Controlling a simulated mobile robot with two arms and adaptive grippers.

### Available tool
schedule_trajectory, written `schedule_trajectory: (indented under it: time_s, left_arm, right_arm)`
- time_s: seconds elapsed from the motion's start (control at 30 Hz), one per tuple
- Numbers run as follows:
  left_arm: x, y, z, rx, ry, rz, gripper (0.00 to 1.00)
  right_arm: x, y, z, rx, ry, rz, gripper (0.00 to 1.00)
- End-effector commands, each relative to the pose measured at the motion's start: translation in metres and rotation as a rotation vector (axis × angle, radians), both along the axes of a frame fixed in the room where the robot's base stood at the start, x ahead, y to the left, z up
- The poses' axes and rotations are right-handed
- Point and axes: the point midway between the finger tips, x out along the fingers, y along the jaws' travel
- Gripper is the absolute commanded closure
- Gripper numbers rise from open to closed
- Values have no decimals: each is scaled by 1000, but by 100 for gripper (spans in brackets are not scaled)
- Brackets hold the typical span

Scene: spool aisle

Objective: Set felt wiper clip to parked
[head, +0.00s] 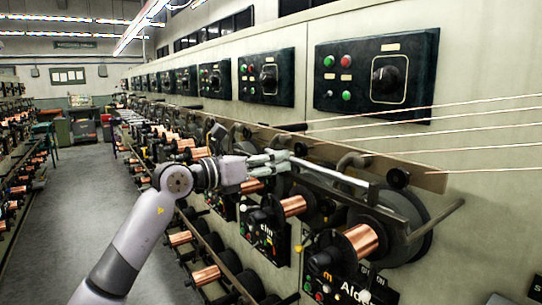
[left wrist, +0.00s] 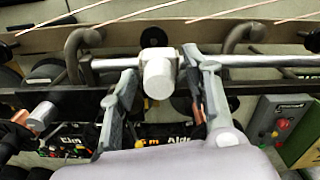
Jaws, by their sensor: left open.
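A pale grey, block-like clip (left wrist: 157,72), which looks like the felt wiper clip, sits on a silver rod (left wrist: 245,60) in the left wrist view. My left gripper (head: 281,160) is open at the rod, above the spool row. In the left wrist view its two fingers stand on either side of the clip, with visible gaps, so it is not gripped. In the head view the fingers cover that stretch of rod, and I cannot make out the clip separately. The bare rod (head: 335,177) runs on to the right. My right gripper is not in view.
A copper spool (head: 361,240) and others sit below the rod. Copper wires (head: 450,129) stretch across at the right. A dark panel (head: 376,75) with buttons and a knob is on the machine wall. Curved grey hooks (left wrist: 241,33) stand behind the rod. The aisle floor (head: 92,215) is clear.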

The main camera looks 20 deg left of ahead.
Motion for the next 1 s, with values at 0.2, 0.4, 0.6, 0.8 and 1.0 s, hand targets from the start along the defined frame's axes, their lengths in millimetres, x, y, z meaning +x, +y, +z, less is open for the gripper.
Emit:
schedule_trajectory:
  time_s: [0.2,0.4,0.6,0.8,1.0]
  left_arm:
    - [1,-1,0,0,-1,0,55]
    - [1,0,0,-1,-1,0,66]
    - [1,0,0,-1,-1,0,79]
    - [1,0,0,-1,-1,0,92]
    - [1,0,0,-1,0,0,100]
  right_arm:
    - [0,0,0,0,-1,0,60]
    - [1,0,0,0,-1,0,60]
    - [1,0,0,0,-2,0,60]
    - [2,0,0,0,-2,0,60]
    - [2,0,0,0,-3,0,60]
